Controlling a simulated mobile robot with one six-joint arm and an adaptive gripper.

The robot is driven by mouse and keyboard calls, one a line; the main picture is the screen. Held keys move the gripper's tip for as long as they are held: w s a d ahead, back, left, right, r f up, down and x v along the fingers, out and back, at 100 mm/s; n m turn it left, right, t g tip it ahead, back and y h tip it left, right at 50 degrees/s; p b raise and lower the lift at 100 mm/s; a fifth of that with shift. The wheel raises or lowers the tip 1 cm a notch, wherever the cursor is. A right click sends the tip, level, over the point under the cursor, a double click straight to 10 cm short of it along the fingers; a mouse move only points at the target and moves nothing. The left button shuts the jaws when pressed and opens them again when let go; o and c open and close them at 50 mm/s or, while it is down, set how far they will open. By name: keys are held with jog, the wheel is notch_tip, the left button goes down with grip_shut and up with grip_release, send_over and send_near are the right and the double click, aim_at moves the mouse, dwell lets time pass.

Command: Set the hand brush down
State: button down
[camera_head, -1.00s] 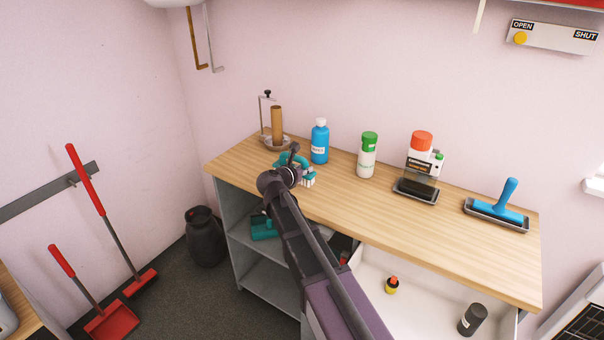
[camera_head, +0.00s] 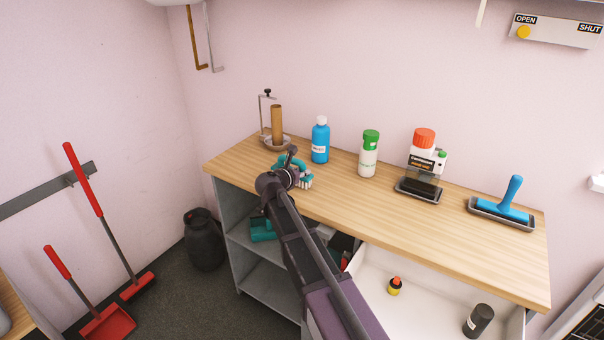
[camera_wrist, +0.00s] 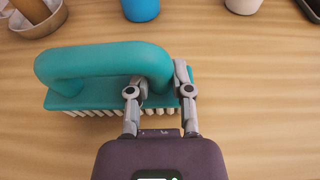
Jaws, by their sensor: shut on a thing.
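The teal hand brush (camera_wrist: 100,95) has a looped handle and white bristles pointing down. In the wrist view my gripper (camera_wrist: 160,80) is shut on the right part of its handle. In the head view the brush (camera_head: 305,172) is at the left part of the wooden worktop (camera_head: 400,225), partly hidden behind my gripper (camera_head: 291,168). The brush looks upright and very near the wood; I cannot tell whether the bristles touch it.
Behind the brush stand a blue bottle (camera_head: 320,140) and a bowl with a brown roll (camera_head: 277,128). A green-capped canister (camera_head: 369,153), a red-capped dispenser (camera_head: 423,155) and a blue roller in a tray (camera_head: 507,207) stand rightward. An open drawer (camera_head: 435,290) juts out below.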

jog(key=shift+f, duration=0.15)
jog(key=c, duration=0.5)
grip_release()
jog(key=shift+c, duration=0.2)
jog(key=p+v, duration=0.4)
jog(key=v, duration=0.9)
jog(key=shift+s+r, duration=0.3)
jog(key=shift+r, duration=0.05)
jog(key=shift+a, duration=0.15)
